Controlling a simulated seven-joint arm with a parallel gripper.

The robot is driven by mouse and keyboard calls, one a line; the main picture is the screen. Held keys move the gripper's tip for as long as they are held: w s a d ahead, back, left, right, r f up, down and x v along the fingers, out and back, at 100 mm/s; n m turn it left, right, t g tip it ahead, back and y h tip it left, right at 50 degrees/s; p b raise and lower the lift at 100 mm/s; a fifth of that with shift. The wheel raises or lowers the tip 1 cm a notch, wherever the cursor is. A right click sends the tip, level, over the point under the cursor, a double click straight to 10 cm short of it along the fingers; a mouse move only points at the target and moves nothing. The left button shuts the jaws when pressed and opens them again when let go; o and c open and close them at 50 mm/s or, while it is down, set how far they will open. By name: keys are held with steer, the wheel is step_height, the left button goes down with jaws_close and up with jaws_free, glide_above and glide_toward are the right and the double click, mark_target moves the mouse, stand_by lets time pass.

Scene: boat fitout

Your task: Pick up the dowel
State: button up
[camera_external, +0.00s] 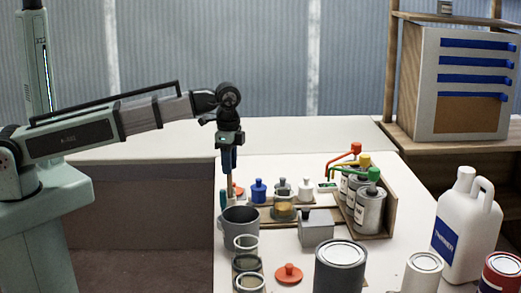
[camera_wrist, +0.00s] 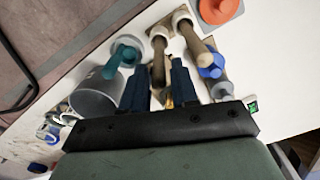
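In the wrist view, a brown wooden dowel-like rod (camera_wrist: 158,60) stands in a pale round holder. Its upper end lies between the two fingers of my gripper (camera_wrist: 159,82), with visible gaps on both sides. A second, lighter tan rod (camera_wrist: 194,40) stands in another pale holder just right of the fingers. I cannot tell which rod is the task's dowel. In the external view, my gripper (camera_external: 229,160) points down above the small rack behind the grey cup, and a thin rod (camera_external: 230,186) shows just below it. The fingers are apart.
A grey cup (camera_external: 240,222) and a teal-handled tool (camera_wrist: 121,60) are close left of the fingers in the wrist view.

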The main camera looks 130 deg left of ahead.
mark_target(234, 182)
step_height(234, 182, down, 4)
steer(key=shift+r, duration=0.25)
steer(key=shift+c, duration=0.3)
jaws_close()
